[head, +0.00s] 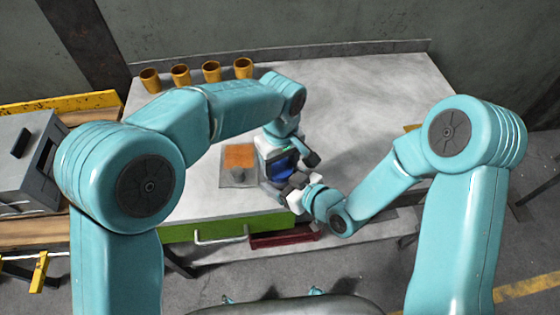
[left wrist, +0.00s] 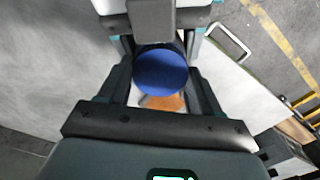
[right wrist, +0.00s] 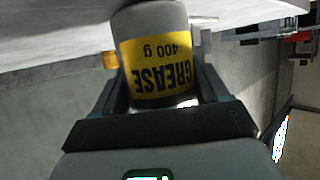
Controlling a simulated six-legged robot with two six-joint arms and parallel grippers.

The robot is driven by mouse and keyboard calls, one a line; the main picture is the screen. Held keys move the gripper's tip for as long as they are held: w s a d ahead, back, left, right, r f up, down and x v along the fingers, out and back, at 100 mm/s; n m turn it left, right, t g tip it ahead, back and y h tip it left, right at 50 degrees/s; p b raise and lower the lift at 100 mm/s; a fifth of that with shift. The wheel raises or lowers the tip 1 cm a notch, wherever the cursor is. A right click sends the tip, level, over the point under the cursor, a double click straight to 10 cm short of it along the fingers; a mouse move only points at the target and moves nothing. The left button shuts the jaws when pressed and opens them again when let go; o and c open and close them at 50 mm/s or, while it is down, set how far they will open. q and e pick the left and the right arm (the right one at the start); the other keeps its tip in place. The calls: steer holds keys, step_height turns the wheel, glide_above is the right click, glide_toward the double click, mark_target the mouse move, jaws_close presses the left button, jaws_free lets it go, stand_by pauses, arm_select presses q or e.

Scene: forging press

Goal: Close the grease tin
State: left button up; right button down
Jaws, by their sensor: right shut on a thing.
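My right gripper (right wrist: 165,95) is shut on the grease tin (right wrist: 155,28), a grey can with a yellow GREASE 400 g label (right wrist: 160,65) that appears upside down in the right wrist view. My left gripper (head: 290,172) is close to my right one near the table's front edge. A round blue lid (left wrist: 160,72) shows face-on between the left fingers in the left wrist view. Its blue also shows in the head view (head: 283,163). I cannot tell whether the left fingers press on the lid, or whether it sits on the tin; the grippers hide the tin in the head view.
A grey plate with an orange patch (head: 239,157) lies left of the grippers. Several yellow-orange cups (head: 211,71) stand along the back of the grey table (head: 376,90). A green drawer front (head: 218,228) is below its front edge. A grey machine (head: 28,165) stands at left.

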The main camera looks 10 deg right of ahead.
arm_select(q)
steer(key=m, duration=0.3)
steer(key=o, duration=1.2)
steer(key=shift+r, duration=2.3)
